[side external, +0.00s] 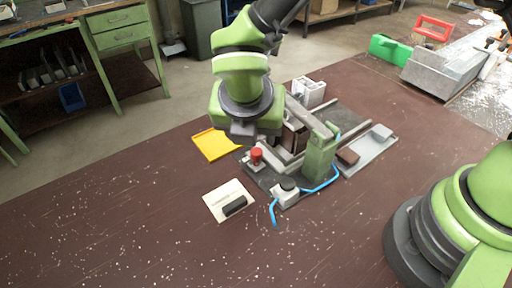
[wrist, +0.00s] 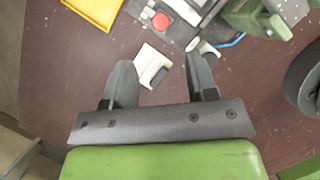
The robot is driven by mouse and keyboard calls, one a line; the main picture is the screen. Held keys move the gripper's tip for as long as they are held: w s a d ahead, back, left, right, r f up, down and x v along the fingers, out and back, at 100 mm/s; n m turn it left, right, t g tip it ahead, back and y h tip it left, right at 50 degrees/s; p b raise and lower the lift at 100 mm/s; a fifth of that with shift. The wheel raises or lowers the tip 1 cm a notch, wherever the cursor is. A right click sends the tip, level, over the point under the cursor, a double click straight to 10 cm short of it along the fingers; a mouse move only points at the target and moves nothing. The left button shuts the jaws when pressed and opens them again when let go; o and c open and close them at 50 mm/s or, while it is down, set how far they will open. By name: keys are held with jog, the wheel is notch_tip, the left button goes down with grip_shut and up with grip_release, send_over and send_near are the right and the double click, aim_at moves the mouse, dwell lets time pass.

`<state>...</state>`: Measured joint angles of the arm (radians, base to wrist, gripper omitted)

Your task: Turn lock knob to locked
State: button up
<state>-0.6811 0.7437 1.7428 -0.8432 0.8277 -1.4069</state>
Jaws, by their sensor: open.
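A red knob (side external: 257,154) stands upright on the dark base of the clamp fixture; in the wrist view it shows from above as a red disc (wrist: 161,19). A black round knob (side external: 288,184) sits on a pale block at the fixture's front corner. I cannot tell which one is the lock knob, nor read its setting. My gripper (wrist: 160,62) is open and empty, its two fingers spread on either side of a white plate below. In the side view its fingers are not clear; the wrist is above and behind the red knob.
The white plate (side external: 216,195) bears a black bar (side external: 234,205). A yellow tray (side external: 214,145) lies left of the fixture. A green clamp upright (side external: 320,155) and a blue hose (side external: 322,186) are right of the knobs. The bench front (side external: 150,230) is clear.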

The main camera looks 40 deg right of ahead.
aim_at(256, 152)
jog(key=x, duration=0.9)
jog(key=shift+d, duration=0.1)
jog(key=c, duration=0.9)
